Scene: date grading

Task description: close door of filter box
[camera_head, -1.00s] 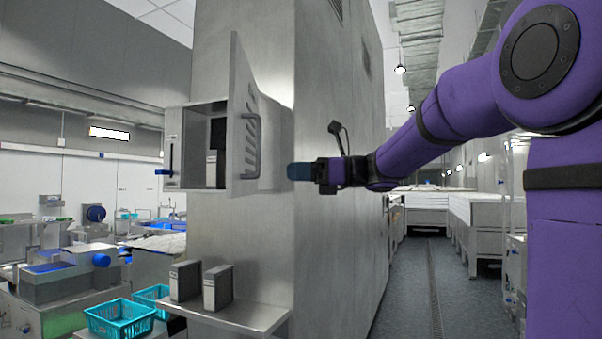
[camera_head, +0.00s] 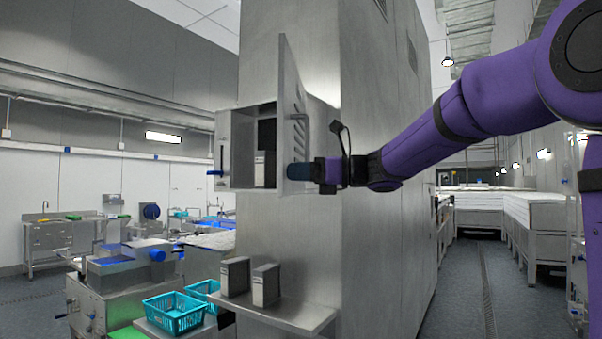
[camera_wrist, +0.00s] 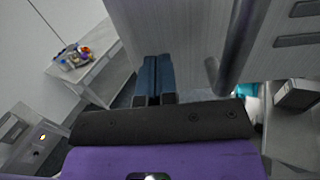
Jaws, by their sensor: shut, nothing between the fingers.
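The filter box (camera_head: 233,130) is a grey metal cabinet on the side of a large steel housing. Its door (camera_head: 290,90) stands open, swung out toward me, with slots and a bar handle on its outer face. A filter block (camera_head: 264,168) shows inside the box. In the wrist view the shut fingers (camera_wrist: 153,80) point at the door panel (camera_wrist: 185,35), left of the handle (camera_wrist: 228,65). I cannot tell whether they touch it.
Two filter blocks (camera_head: 236,276) stand on a steel shelf (camera_head: 310,318) below the box. Blue-green baskets (camera_head: 172,312) and machines are at lower left. A blue-handled latch (camera_head: 215,172) sits on the box's left edge. An open aisle (camera_head: 465,275) runs along the right.

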